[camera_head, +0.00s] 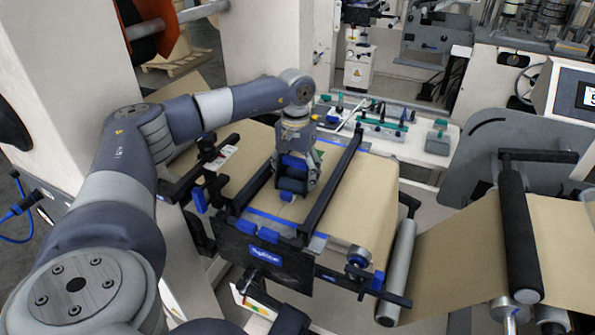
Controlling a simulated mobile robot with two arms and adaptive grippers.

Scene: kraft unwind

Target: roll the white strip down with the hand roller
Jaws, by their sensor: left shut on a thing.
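My left gripper (296,172) comes in from the left and points down at the brown kraft web (357,205) on the splice table, between two black rails. It is shut on the hand roller (291,185), a small dark and blue piece under the fingers, low over the web. I cannot tell whether the roller touches the web. The rest of the strip is hidden or cannot be made out. My right gripper is not in view.
Black rails (333,183) run along both sides of the gripper. A grey roller (397,272) and a black roller (519,232) stand at the right. A white tool shelf (392,137) lies behind.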

